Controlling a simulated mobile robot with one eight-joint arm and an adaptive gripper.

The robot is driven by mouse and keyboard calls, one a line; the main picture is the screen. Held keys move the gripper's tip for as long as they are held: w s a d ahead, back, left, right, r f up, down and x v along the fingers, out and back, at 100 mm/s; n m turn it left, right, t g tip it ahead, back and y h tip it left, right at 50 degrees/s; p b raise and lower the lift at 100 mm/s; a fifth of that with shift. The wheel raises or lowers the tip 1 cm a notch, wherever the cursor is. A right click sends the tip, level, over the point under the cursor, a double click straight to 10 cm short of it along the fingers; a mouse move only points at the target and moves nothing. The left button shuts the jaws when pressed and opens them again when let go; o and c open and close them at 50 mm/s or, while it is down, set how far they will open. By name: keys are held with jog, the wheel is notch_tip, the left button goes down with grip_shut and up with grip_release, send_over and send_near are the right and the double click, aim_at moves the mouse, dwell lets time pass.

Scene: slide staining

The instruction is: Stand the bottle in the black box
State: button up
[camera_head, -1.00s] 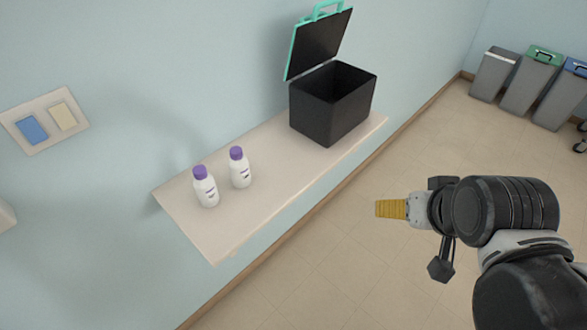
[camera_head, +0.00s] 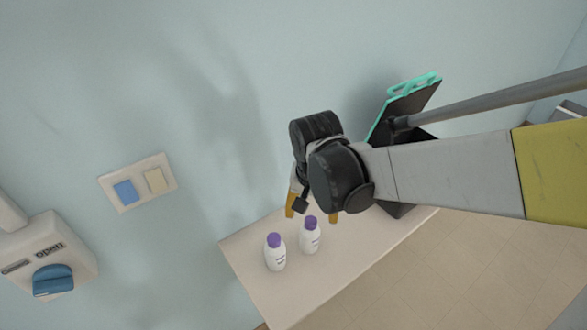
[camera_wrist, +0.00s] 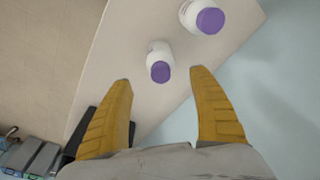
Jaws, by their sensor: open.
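Two white bottles with purple caps stand upright on the wall shelf: a right one (camera_head: 310,238) and a left one (camera_head: 275,256). My gripper (camera_head: 311,214) is open and empty, pointing down above the right bottle. In the wrist view, the fingertips (camera_wrist: 158,75) lie either side of the near bottle (camera_wrist: 159,56), with gaps on both sides; the other bottle (camera_wrist: 197,16) is farther off. The black box (camera_head: 397,210) is at the shelf's far right end, mostly hidden behind my arm. Its green-edged lid (camera_head: 408,104) stands open.
The pale shelf (camera_head: 330,275) has free room in front of the bottles. A wall plate (camera_head: 139,182) with two switches and a wall unit (camera_head: 48,258) with a blue knob are at left. Grey bins (camera_wrist: 40,155) show in the wrist view.

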aim_at(312, 221)
jog(key=f, duration=0.2)
jog(key=f+b, duration=0.1)
jog(key=f, duration=0.1)
jog(key=shift+w+d, duration=0.15)
jog(key=shift+w, duration=0.05)
jog(key=f, duration=0.1)
jog(key=f+b, duration=0.1)
jog(key=f, duration=0.1)
jog(key=f+b, duration=0.1)
jog(key=f, duration=0.1)
jog(key=shift+w+f, duration=0.2)
jog(key=shift+w, duration=0.2)
jog(key=shift+r, duration=0.1)
jog(key=c, duration=1.4)
jog(key=shift+r, duration=0.1)
jog(key=shift+c, duration=0.3)
